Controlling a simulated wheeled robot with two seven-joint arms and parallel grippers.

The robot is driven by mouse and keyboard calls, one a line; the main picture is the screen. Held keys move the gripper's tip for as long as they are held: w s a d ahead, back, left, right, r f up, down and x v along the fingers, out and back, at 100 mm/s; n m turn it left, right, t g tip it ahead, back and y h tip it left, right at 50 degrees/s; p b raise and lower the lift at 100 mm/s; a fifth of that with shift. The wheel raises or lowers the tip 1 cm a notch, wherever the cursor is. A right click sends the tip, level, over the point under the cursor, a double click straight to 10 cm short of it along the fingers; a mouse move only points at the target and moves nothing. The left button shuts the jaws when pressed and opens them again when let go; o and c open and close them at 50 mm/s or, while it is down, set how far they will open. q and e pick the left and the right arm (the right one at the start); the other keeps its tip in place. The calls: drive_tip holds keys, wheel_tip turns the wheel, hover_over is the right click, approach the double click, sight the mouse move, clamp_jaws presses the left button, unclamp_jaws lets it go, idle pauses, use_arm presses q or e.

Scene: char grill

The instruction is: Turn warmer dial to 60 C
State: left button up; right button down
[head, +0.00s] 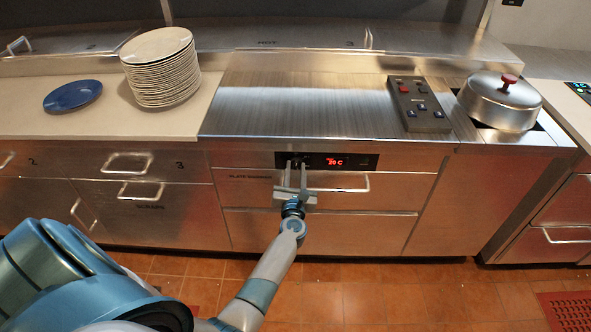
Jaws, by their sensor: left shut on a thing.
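The plate warmer's black control panel (355,162) is on the front of the steel counter, above a drawer with a bar handle. Its red display (336,162) appears to read 20 C, though the digits are small. My left gripper (296,166) reaches up to the left part of this panel and is shut on the warmer dial. The fingers largely hide the dial, so its pointer cannot be read. My right gripper is not in view.
A tall stack of white plates (160,65) and a blue plate (73,95) stand on the left counter. A button box (418,105) and a lidded pot (500,103) are at the right. Drawer handles (340,184) stick out near my gripper.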

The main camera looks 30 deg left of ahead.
use_arm(q)
drive_tip(key=m+p, duration=0.2)
drive_tip(key=m, duration=0.6)
drive_tip(key=shift+r+p, duration=0.1)
drive_tip(key=shift+p, duration=0.2)
drive_tip(key=shift+m, duration=0.4)
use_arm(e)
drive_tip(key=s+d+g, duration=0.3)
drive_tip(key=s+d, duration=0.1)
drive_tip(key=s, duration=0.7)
use_arm(q)
drive_tip(key=shift+m+p, duration=0.3)
drive_tip(key=shift+m, duration=0.2)
drive_tip(key=m+p, duration=0.1)
drive_tip(key=m, duration=0.1)
drive_tip(key=shift+m, duration=0.8)
drive_tip(key=m+p, duration=0.2)
drive_tip(key=m, duration=0.5)
drive_tip(key=shift+m, duration=0.3)
drive_tip(key=shift+m+p, duration=0.3)
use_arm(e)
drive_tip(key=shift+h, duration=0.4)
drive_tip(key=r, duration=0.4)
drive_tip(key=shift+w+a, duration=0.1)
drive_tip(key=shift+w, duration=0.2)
